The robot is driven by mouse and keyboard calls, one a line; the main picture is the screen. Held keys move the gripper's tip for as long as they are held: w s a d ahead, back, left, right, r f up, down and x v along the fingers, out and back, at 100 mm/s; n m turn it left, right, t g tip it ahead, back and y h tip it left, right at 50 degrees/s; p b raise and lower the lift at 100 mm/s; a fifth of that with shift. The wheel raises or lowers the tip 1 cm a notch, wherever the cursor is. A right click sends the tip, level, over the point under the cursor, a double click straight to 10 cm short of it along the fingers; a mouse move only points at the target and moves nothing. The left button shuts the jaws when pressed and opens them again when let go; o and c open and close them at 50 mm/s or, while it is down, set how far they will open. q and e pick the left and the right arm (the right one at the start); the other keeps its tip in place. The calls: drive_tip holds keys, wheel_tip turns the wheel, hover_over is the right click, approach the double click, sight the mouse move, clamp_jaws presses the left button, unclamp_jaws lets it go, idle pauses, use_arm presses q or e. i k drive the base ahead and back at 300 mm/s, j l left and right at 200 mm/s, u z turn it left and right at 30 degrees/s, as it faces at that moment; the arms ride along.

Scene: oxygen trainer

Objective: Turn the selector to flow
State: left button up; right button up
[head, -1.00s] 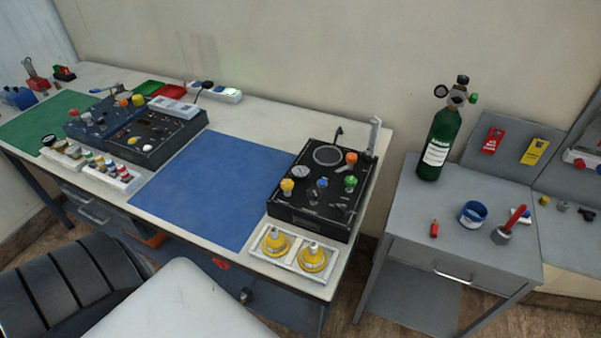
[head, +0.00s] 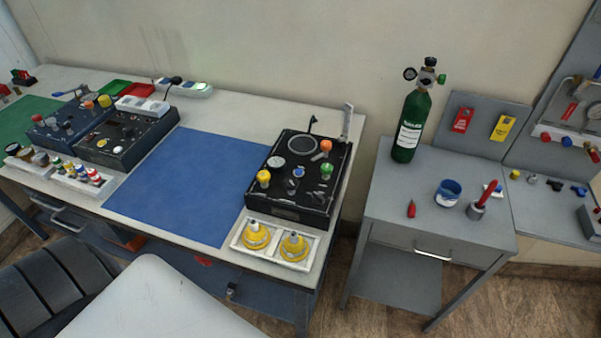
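A black oxygen trainer panel (head: 300,205) sits at the right end of the long bench, in the head view. On its top are a yellow knob (head: 264,177), an orange knob (head: 325,145), a green knob (head: 327,170), a small blue-and-grey knob (head: 298,171) near the middle and a round white gauge (head: 276,161). Small levers lie at its right. Which of these is the selector, and its setting, is too small to tell. Neither of my grippers is in view.
A blue mat (head: 185,190) lies left of the panel, and a tray with two yellow masks (head: 293,247) in front. A grey side table (head: 440,215) with a green cylinder (head: 411,125) stands right, past a gap. A dark chair (head: 45,285) is at lower left.

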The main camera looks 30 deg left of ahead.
sight(317, 200)
drive_tip(key=i+l+u, duration=0.1)
drive_tip(key=u, duration=0.9)
drive_tip(key=i+l, duration=0.05)
